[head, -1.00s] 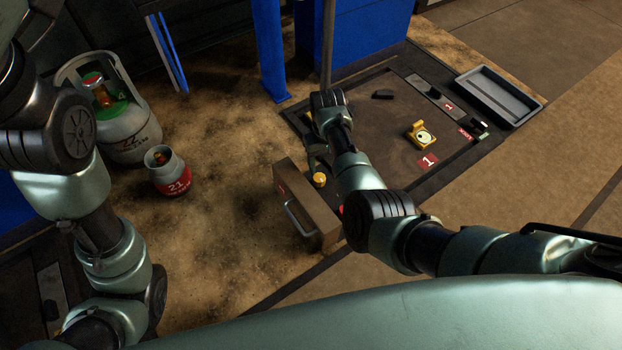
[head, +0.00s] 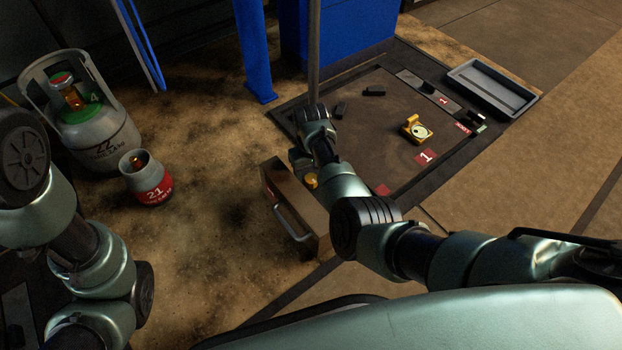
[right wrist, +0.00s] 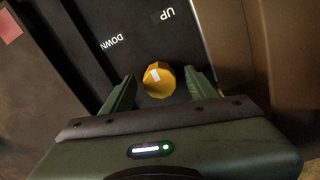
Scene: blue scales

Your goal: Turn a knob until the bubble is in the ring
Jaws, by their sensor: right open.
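A yellow knob (head: 311,181) stands on a dark panel beside a brown box. In the right wrist view the knob (right wrist: 158,80) has a white mark, and the panel reads UP and DOWN. My right gripper (right wrist: 160,84) is open, with one green finger on each side of the knob; I cannot tell whether they touch it. A yellow level (head: 410,129) with a round white face lies on the dark platform (head: 380,150). Its bubble and ring are too small to read. My left arm shows at the left, but its gripper is out of frame.
The brown box (head: 294,213) with a metal handle stands close by the knob. A grey tray (head: 490,90) lies at the platform's far right. Small dark pieces (head: 374,91) lie on the platform. Gas cylinders (head: 104,135) stand on the left floor. A blue post (head: 254,50) rises behind.

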